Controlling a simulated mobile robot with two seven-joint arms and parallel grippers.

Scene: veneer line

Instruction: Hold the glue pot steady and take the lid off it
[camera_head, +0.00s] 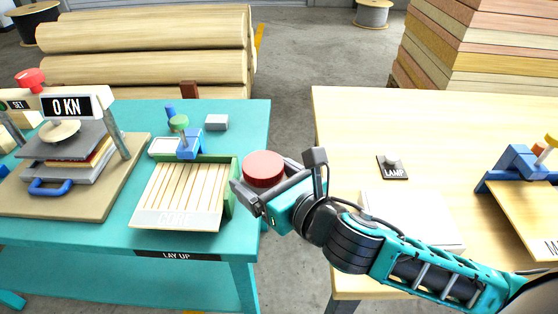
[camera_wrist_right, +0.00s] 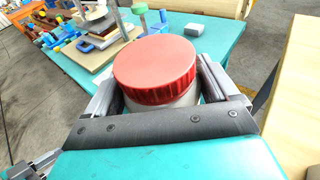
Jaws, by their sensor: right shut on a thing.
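The glue pot has a ribbed red lid (camera_head: 263,168) sitting on its top; the lid also shows large in the right wrist view (camera_wrist_right: 155,68). Below the lid a pale pot body (camera_wrist_right: 184,98) shows between the fingers. My right gripper (camera_head: 270,184) is shut on the pot body, one finger on each side, below the lid. The pot looks upright, by the right end of the teal table. Its base is hidden, so I cannot tell whether it touches anything.
The teal table (camera_head: 250,115) holds a press (camera_head: 75,150), a slatted core rack (camera_head: 180,195) and a small grey block (camera_head: 216,122).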

